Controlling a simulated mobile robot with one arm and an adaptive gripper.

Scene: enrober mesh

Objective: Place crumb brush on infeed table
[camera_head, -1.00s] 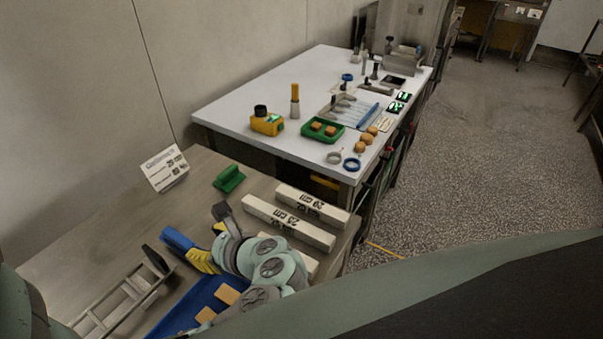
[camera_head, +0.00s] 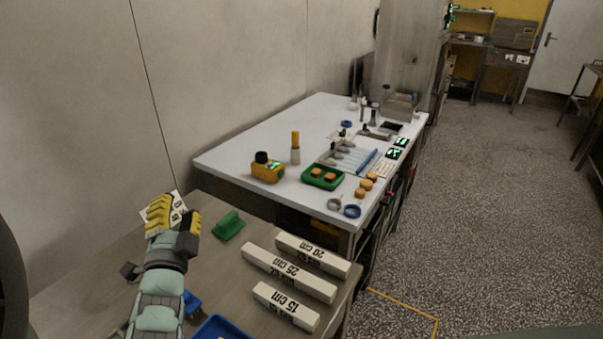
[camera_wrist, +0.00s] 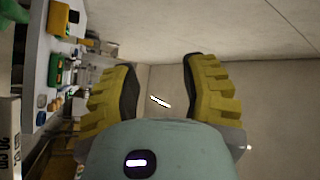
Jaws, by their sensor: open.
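My gripper (camera_head: 173,228) is raised over the near table, in front of the white sign. Its yellow fingers are apart and empty, also in the wrist view (camera_wrist: 160,90), with only wall and a small white patch between them. A blue piece (camera_head: 192,305), possibly the crumb brush, lies on the near table, mostly hidden behind my arm. A green piece (camera_head: 229,225) lies to the right of my gripper; I cannot tell its kind for sure. The white-topped table (camera_head: 240,150), possibly the infeed table, stands beyond.
Marked blocks (camera_head: 290,272) lie on the near table's right side. A blue tray (camera_head: 215,328) is at the bottom edge. The white table holds a yellow device (camera_head: 268,170), a green tray (camera_head: 322,178) and several tools. Its left part is clear.

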